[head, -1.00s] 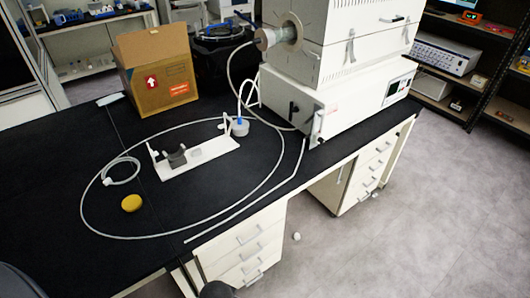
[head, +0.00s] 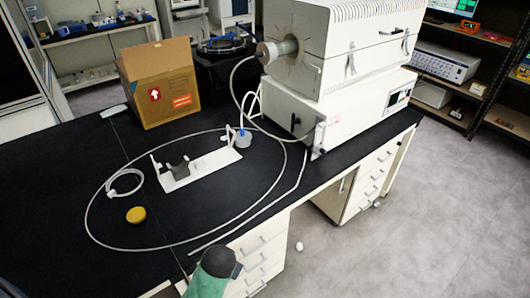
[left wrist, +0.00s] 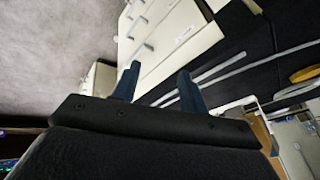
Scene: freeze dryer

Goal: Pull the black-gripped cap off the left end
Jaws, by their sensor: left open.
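The furnace (head: 340,55) stands at the back right of the bench in the head view. A tube with a round metal fitting (head: 268,52) sticks out of its left side. The fitting caps the tube's left end; a black grip on it is too small to make out. My left gripper (left wrist: 158,82) is open and empty in the left wrist view, with bench drawers and the bench edge beyond its fingers. No fingers show clearly in the head view, only a green and dark part of my arm at the bottom. My right gripper is not in view.
A pale hose (head: 88,228) loops over the black bench around a white stand (head: 213,164) with a dark holder. A yellow disc (head: 136,214) lies at the left. A cardboard box (head: 158,88) stands behind. The bench front is mostly clear.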

